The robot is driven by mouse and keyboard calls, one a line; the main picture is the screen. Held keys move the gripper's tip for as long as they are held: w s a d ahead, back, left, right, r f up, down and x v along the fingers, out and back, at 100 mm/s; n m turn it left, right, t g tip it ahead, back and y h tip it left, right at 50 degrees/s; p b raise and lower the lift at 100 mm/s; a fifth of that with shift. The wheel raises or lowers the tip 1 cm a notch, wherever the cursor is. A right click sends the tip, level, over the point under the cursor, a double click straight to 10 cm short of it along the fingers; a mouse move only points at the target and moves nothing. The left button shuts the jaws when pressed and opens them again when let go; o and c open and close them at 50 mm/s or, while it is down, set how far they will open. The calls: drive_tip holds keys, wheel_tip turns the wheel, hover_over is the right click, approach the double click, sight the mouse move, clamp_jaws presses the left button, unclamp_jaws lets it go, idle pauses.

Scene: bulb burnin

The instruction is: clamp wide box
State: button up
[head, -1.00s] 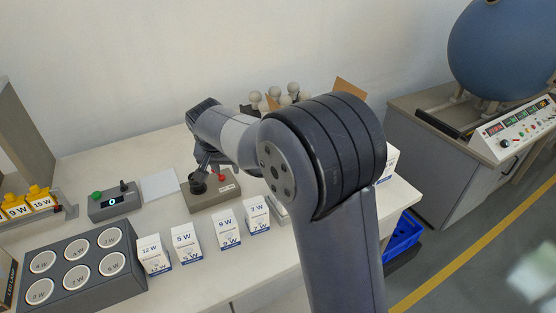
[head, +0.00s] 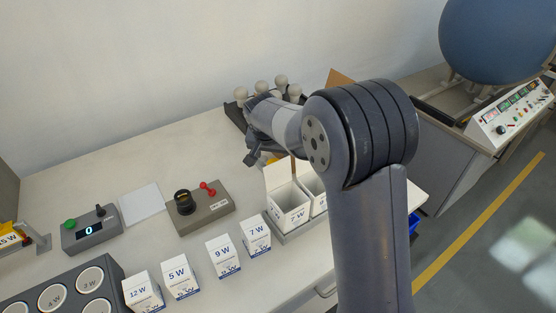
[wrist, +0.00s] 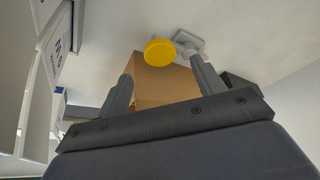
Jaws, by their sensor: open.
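A brown cardboard box (wrist: 165,82) shows in the wrist view, ahead of my gripper (wrist: 163,88). The two grey fingers stand apart, one toward each side of the box; whether they touch it I cannot tell. A round yellow disc (wrist: 159,52) shows just beyond the box's edge. In the head view my arm hides most of that area, and the fingers are not clear there. A brown cardboard piece (head: 340,78) shows behind my arm; I cannot tell whether it is the same box.
Open white boxes (head: 290,212) stand in a grey holder beside my arm. Closed white wattage boxes (head: 223,257) line the bench front. A tester with a black socket (head: 198,210), a display unit (head: 92,229) and a grey block with round holes (head: 60,290) are left. Bulbs (head: 262,87) stand behind.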

sight(273, 161)
drive_tip(key=shift+x, duration=2.75)
drive_tip(key=shift+c, duration=0.4)
drive_tip(key=c, duration=1.3)
drive_tip(key=shift+f, duration=0.1)
